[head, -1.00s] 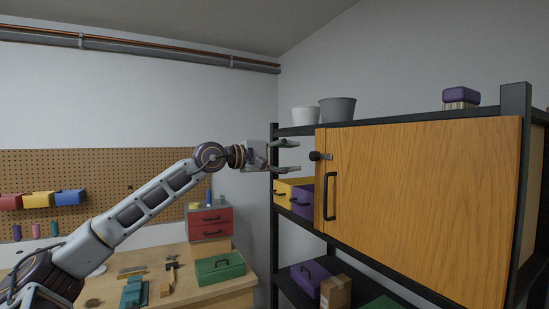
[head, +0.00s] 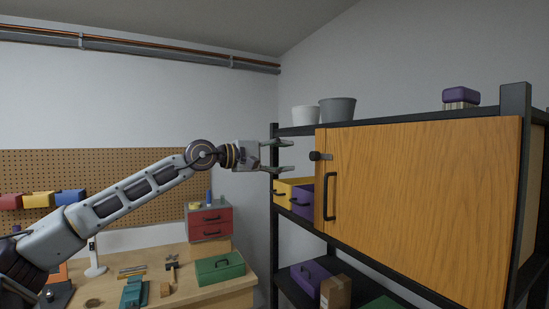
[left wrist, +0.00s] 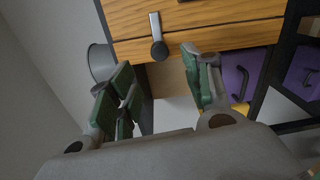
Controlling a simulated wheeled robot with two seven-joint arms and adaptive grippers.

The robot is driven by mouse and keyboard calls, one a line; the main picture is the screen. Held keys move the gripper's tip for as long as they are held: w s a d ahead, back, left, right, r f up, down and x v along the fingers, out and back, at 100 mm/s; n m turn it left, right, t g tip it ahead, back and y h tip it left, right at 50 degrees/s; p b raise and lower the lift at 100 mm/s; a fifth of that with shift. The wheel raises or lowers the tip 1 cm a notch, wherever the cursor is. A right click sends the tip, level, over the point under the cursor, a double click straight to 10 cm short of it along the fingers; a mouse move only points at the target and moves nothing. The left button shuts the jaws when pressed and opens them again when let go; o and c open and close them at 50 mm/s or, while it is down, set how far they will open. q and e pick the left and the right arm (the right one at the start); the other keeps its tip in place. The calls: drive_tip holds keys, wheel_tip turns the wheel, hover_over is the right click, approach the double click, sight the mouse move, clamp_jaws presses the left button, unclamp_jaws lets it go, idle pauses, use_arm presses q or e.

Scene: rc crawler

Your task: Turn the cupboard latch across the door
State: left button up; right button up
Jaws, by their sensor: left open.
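The cupboard door (head: 420,205) is a shut orange-wood panel with a black vertical handle (head: 331,196) near its left edge. The latch (head: 321,156) sits above the handle, a short grey bar with a dark round knob. It lies about level in the head view and appears to cross the seam at the door's left edge. The latch (left wrist: 157,35) also shows in the left wrist view, beyond the fingertips. My left gripper (head: 290,156) is open and empty, left of the latch and apart from it. Its green-padded fingers (left wrist: 157,72) stand either side of the knob's line. My right gripper is not in view.
The black shelf frame (head: 274,225) stands close behind my left gripper. White (head: 305,115) and grey (head: 338,110) pots stand on top. A workbench (head: 225,290) with tools lies at lower left.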

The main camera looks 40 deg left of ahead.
use_arm(q)
drive_tip(key=shift+v, duration=1.1)
drive_tip(key=shift+a, duration=0.1)
